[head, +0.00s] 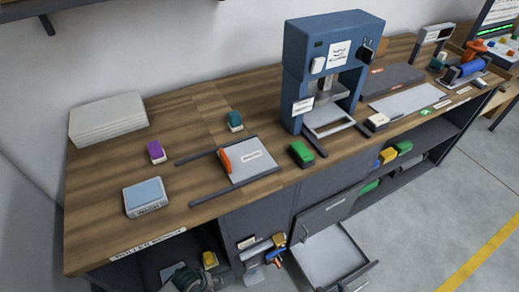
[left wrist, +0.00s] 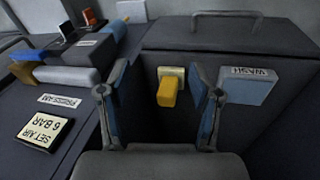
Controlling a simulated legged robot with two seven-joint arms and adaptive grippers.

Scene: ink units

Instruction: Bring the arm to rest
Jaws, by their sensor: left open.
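My left gripper (left wrist: 160,90) is open in the left wrist view, its two blue-padded fingers spread to either side of a yellow block (left wrist: 168,92). The block has a pale top piece and stands in a dark space; I cannot tell whether the fingers touch it. In the head view the gripper (head: 190,281) shows partly at the bottom edge, low in front of the bench, near the yellow block (head: 209,259). My right gripper is in neither view.
A blue-topped WASH box (left wrist: 247,86) is right of the fingers. A SET AIR 6 BAR plate (left wrist: 44,130) lies left. Above, the wooden bench (head: 110,200) carries a blue press (head: 297,65), and an open drawer (head: 328,258) juts out below.

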